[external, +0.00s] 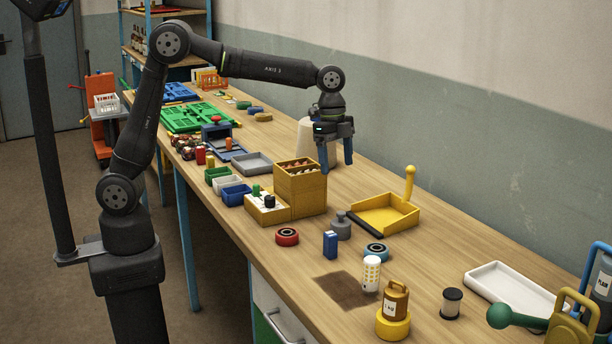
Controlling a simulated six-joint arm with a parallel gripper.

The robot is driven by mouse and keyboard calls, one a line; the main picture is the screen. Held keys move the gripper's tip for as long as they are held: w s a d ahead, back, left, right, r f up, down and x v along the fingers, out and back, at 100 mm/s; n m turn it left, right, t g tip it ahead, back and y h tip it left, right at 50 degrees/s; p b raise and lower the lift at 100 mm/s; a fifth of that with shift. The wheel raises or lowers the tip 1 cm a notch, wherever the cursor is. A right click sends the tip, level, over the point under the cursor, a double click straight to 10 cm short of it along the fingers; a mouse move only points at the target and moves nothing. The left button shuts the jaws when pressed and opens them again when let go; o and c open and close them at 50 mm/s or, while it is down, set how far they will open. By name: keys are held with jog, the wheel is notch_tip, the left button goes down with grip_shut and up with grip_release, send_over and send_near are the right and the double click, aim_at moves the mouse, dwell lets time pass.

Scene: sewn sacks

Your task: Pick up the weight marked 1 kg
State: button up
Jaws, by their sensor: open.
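My gripper (336,158) is open and empty, with its blue fingers pointing down above the back part of the bench, right of the wooden box. A small grey weight with a knob (342,228) stands on the bench below and in front of it, well apart from the fingers; I see no readable mark on it. A brown handled weight (396,302) with a white label sits on a yellow round piece (393,325) near the front. A blue labelled object (603,286) shows at the right edge. The labels are too small to read with certainty.
A blue block (330,245), a red ring (287,237) and a blue ring (376,252) stand around the grey weight. A yellow dustpan-like tray (386,216) lies to its right. A wooden box (300,187) stands behind left. A white tray (508,288) lies right.

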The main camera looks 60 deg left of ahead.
aim_at(341, 212)
jog(key=shift+n+y, duration=0.3)
jog(key=shift+n, duration=0.1)
jog(key=f, duration=0.4)
jog(key=d+f, duration=0.1)
jog(key=f, duration=0.3)
jog(key=d+f, duration=0.1)
jog(key=f, duration=0.2)
jog(key=shift+w+d+f, duration=0.1)
jog(key=shift+w+f, duration=0.15)
jog(key=shift+f, duration=0.15)
jog(key=shift+s+d+f, duration=0.1)
jog(key=shift+d+f, duration=0.05)
jog(key=shift+f, duration=2.55)
jog(key=shift+c, duration=0.3)
jog(key=shift+r, duration=0.1)
grip_shut()
